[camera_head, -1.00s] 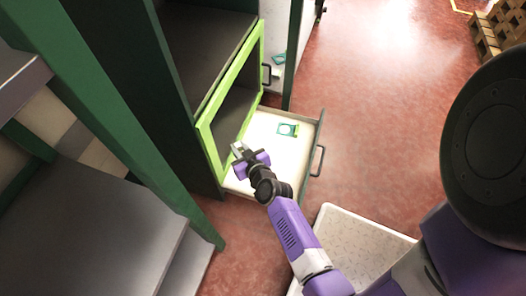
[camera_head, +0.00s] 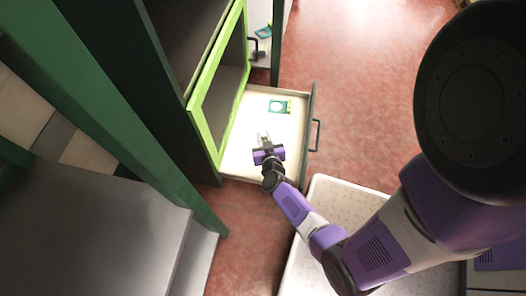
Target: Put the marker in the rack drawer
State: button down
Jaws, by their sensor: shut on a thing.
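The rack drawer (camera_head: 241,163) is pulled open, with a pale inside and a dark handle on its right front. My gripper (camera_head: 264,139) is over the near part of the drawer, pointing toward its back. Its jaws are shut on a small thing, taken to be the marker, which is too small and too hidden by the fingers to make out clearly. I cannot tell how high the gripper is above the drawer floor.
A teal card-like item (camera_head: 279,106) lies in the drawer's far part. A bright green frame (camera_head: 207,104) borders the drawer's left side. Another teal item (camera_head: 263,32) is in an open compartment beyond. A green post (camera_head: 150,150) and grey shelf (camera_head: 90,230) fill the left.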

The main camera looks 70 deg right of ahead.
notch_tip(320, 180, down, 14)
jog(key=b, duration=0.9)
jog(key=shift+r, duration=0.25)
jog(key=shift+f, duration=0.2)
jog(key=c, duration=1.3)
grip_release()
jog(key=shift+r, duration=0.15)
